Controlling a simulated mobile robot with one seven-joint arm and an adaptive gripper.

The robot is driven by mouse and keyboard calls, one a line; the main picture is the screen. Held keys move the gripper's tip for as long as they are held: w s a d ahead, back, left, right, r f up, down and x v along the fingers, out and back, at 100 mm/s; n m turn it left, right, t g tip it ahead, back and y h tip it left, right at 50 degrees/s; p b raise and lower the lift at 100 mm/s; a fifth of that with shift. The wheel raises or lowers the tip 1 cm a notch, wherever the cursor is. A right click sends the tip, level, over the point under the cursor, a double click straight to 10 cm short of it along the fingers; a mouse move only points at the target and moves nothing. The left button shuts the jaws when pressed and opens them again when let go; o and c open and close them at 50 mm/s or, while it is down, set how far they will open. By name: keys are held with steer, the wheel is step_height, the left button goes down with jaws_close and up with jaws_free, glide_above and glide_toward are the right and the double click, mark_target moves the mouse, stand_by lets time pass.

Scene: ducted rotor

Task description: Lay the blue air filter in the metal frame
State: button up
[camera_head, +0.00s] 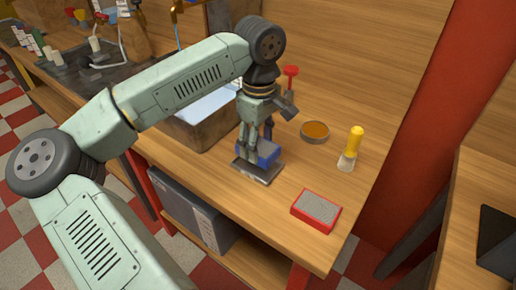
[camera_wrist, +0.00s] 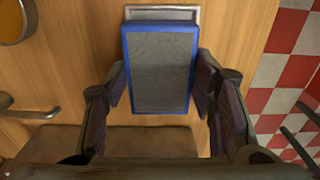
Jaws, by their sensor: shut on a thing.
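The blue air filter (camera_wrist: 159,68), a flat block with a blue rim and grey mesh face, is between the fingers of my gripper (camera_wrist: 160,92) in the wrist view. My gripper is shut on its two long sides. In the head view the blue filter (camera_head: 263,152) is under my gripper (camera_head: 258,142), just above the metal frame (camera_head: 257,172) on the bench. The metal frame's rim (camera_wrist: 160,11) shows past the filter's far end in the wrist view. The rest of the frame is hidden there. I cannot tell whether filter and frame touch.
A red-rimmed grey filter (camera_head: 316,210) lies near the bench's front corner. A brush with a yellow handle (camera_head: 355,141) and a round amber dish (camera_head: 315,131) stand to the right. A metal bin (camera_head: 195,130) stands behind on the left. Bare wood lies between frame and red filter.

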mark_target(258, 146)
steer(key=shift+s+f+p, duration=0.1)
steer(key=shift+f+p, duration=0.3)
steer(key=shift+f, duration=1.25)
steer(key=shift+f, duration=0.2)
steer(key=o, duration=1.2)
steer(key=shift+r, duration=0.2)
